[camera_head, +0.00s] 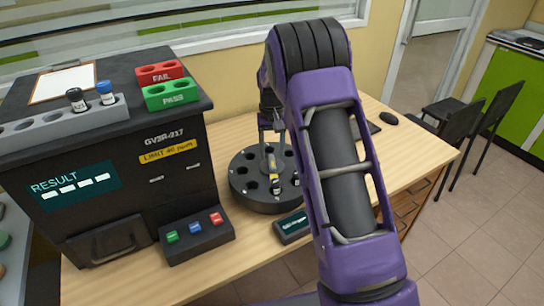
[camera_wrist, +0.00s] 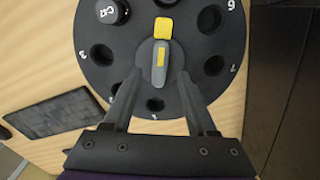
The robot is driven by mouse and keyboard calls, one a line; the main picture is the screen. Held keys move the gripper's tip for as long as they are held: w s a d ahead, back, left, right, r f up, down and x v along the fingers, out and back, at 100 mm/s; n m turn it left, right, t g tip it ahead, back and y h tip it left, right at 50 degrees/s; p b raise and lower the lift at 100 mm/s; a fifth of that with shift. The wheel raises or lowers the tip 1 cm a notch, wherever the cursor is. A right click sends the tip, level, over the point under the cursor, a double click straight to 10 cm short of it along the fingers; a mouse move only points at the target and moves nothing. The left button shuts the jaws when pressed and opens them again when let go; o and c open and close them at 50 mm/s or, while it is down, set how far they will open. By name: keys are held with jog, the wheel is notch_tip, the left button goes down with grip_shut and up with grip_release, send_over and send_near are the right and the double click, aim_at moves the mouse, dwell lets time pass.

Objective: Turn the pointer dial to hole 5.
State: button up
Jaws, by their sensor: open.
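The round black dial (camera_head: 240,187) stands on the table with numbered holes around its rim; it also fills the upper wrist view (camera_wrist: 200,50). Its grey pointer (camera_wrist: 149,77) has a yellow tip (camera_wrist: 163,27) directed toward the top of the wrist view. The digits 6 and 7 are readable at the right; I cannot make out a 5. A black-capped vial (camera_wrist: 110,11) sits in a hole at the upper left. My gripper (camera_wrist: 158,76) is open over the dial, one finger on each side of the pointer, with gaps visible. In the head view my arm partly covers the dial.
A black analyser (camera_head: 170,185) with a result screen stands left, with a three-button box (camera_head: 197,240) before it. A small display box (camera_head: 293,227) sits in front of the dial. Vials, a grey rack and red and green holders (camera_head: 170,94) are on the analyser.

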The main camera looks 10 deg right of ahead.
aim_at(272, 160)
notch_tip(272, 160, up, 14)
jog(key=p, duration=0.1)
dwell(0.4)
